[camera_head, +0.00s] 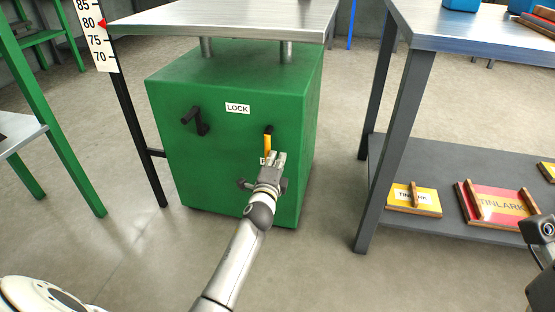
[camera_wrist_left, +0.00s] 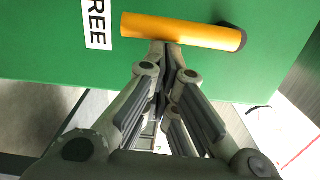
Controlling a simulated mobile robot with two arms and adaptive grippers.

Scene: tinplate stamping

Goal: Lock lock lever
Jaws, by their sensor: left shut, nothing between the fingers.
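The lock lever is a yellow handle (camera_head: 267,144) on a dark pivot at the front of a green cabinet (camera_head: 220,170). In the head view it hangs down from its pivot, below and right of the LOCK label (camera_head: 237,108). My left gripper (camera_head: 275,158) is shut and empty at the lever's lower end, covering part of a lower label. In the left wrist view the yellow handle (camera_wrist_left: 185,31) lies just beyond the closed fingertips (camera_wrist_left: 167,45); I cannot tell whether they touch. The lower label (camera_wrist_left: 97,22) reads "REE" there, partly cut off.
A dark knob shows beside my left wrist. A height scale (camera_head: 97,35) stands left. A grey table with a lower shelf (camera_head: 450,172) holding TINLARK boards (camera_head: 498,204) stands right. The floor in front is clear.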

